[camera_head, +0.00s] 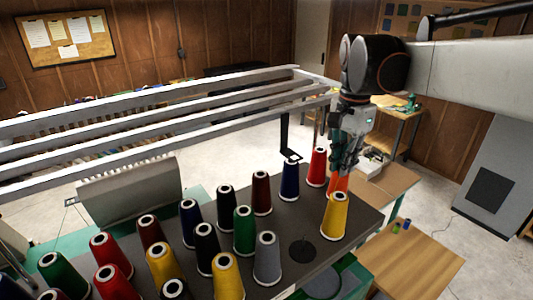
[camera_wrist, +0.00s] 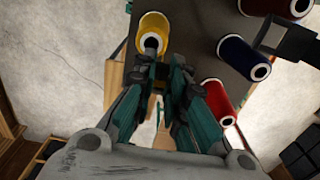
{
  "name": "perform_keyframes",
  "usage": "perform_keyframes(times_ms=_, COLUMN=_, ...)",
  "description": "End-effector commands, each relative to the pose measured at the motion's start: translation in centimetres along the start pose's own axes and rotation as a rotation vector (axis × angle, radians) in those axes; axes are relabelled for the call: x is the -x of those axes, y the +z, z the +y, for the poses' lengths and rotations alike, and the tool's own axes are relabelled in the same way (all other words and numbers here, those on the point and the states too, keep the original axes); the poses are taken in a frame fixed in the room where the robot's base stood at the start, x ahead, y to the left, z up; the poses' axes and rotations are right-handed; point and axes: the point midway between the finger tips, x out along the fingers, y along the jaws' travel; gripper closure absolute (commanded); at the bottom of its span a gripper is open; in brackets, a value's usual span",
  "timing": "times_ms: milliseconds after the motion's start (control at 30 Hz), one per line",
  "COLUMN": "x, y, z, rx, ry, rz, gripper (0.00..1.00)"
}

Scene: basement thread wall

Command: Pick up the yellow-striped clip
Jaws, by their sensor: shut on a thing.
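My gripper (camera_head: 344,164) is above the far right part of the dark board, close to the yellow cone and the red cone. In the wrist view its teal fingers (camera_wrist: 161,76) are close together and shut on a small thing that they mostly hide. I cannot make out yellow stripes on it, and no yellow-striped clip shows clearly elsewhere. An orange patch (camera_head: 341,183) shows just under the fingertips; I cannot tell what it belongs to.
A yellow cone (camera_head: 334,216) stands below the gripper and a red cone (camera_head: 317,167) beside it. Several other thread cones crowd the dark board (camera_head: 340,257). White rails (camera_head: 170,112) span the left. A low wooden table (camera_head: 413,262) is at the lower right.

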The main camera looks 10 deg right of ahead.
Motion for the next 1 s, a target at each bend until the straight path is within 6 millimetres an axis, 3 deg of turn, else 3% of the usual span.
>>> perform_keyframes(times_ms=33, x=1.1, y=1.4, z=1.6, rx=0.005, ry=0.0, rz=0.0, gripper=0.96)
perform_keyframes(times_ms=300, x=7.4, y=1.5, z=1.6, rx=0.006, ry=0.0, rz=0.0, gripper=0.96)
perform_keyframes(times_ms=500, x=11.1, y=1.5, z=1.6, rx=0.007, ry=0.0, rz=0.0, gripper=0.96)
perform_keyframes(times_ms=700, x=13.1, y=1.5, z=1.6, rx=0.007, ry=0.0, rz=0.0, gripper=0.96)
perform_keyframes(times_ms=1000, x=13.9, y=1.5, z=1.6, rx=0.007, ry=0.0, rz=0.0, gripper=0.96)
